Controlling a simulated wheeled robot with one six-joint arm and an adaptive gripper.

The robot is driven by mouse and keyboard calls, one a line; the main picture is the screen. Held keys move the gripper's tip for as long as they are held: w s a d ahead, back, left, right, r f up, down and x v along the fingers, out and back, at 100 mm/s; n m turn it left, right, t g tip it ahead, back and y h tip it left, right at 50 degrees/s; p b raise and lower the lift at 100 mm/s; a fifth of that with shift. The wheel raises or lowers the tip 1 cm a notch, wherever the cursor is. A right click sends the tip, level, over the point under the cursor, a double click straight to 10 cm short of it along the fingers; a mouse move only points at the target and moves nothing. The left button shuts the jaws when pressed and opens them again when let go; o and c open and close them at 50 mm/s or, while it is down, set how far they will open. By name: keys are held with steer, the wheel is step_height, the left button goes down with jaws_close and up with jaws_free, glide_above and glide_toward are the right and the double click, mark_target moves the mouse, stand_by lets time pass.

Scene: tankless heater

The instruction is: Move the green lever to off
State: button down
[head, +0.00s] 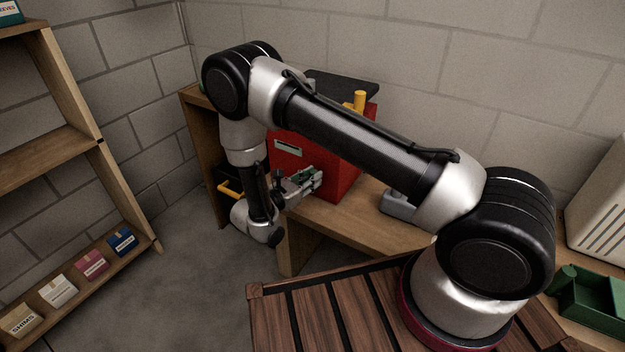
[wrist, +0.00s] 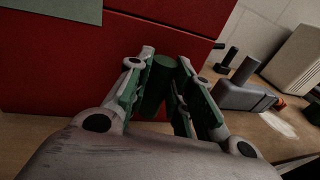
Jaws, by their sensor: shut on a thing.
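The green lever (wrist: 157,85) shows in the wrist view as a short dark green cylinder in front of the red box (wrist: 60,75). My gripper (wrist: 164,78) has its fingers on either side of the lever and is shut on it. In the head view my gripper (head: 316,180) is at the front face of the red box (head: 348,165), which stands on a wooden bench. The lever cannot be made out there, and my arm hides part of the box. The lever's base is hidden by the fingers in the wrist view.
A yellow handle (head: 360,99) stands up at the box top. A grey tool (wrist: 243,97) lies on the bench right of the box. A green bin (head: 597,308) and a pale vented case (head: 602,215) are at the far right. Shelves with small boxes (head: 92,264) stand left.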

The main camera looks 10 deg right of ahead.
stand_by(0.4)
steer(key=c, duration=1.3)
jaws_free()
steer(key=shift+o, duration=0.2)
steer(key=shift+a, duration=0.1)
steer(key=f+v, duration=0.1)
steer(key=v, duration=1.1)
steer(key=shift+r, duration=0.4)
